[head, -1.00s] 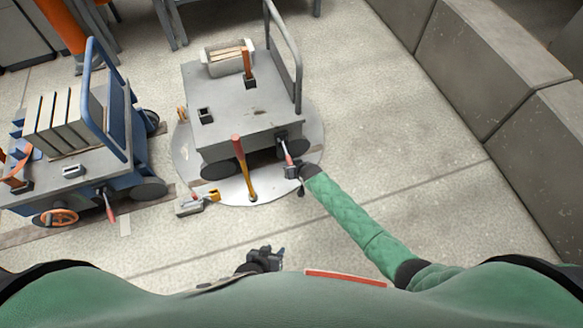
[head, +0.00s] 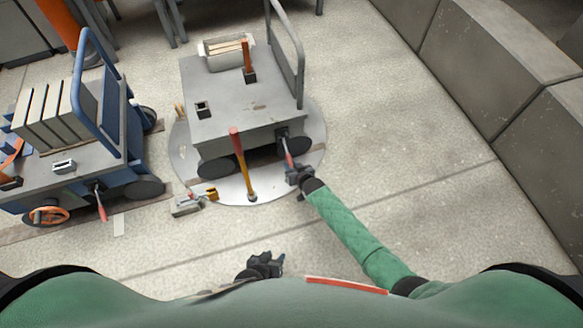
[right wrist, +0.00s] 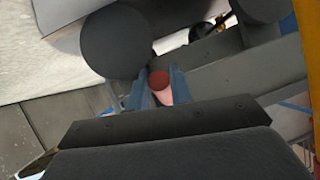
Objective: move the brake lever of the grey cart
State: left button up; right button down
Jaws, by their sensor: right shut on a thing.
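The grey cart (head: 235,115) stands on a round plate in the middle of the head view. Its brake lever (head: 288,152), with a red grip, hangs at the near right of the cart, beside a dark wheel. My right gripper (head: 293,172) is at the lever's lower end. In the right wrist view the red end of the brake lever (right wrist: 160,80) sits between the two blue fingers of my right gripper (right wrist: 160,88), which are shut on it. My left gripper (head: 275,262) is low in the head view, well apart from the cart; its finger opening is too small to tell.
A blue cart (head: 85,145) with grey panels and its own red lever (head: 101,205) stands at the left. A red-and-yellow handle (head: 241,165) leans in front of the grey cart. Concrete blocks (head: 480,65) line the right.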

jog(key=c, duration=1.3)
grip_release()
jog(key=shift+o, duration=0.2)
jog(key=p+v, duration=0.1)
jog(key=v, duration=0.6)
jog(key=shift+s+d, duration=0.15)
jog(key=shift+s, duration=0.15)
jog(key=shift+r, duration=0.1)
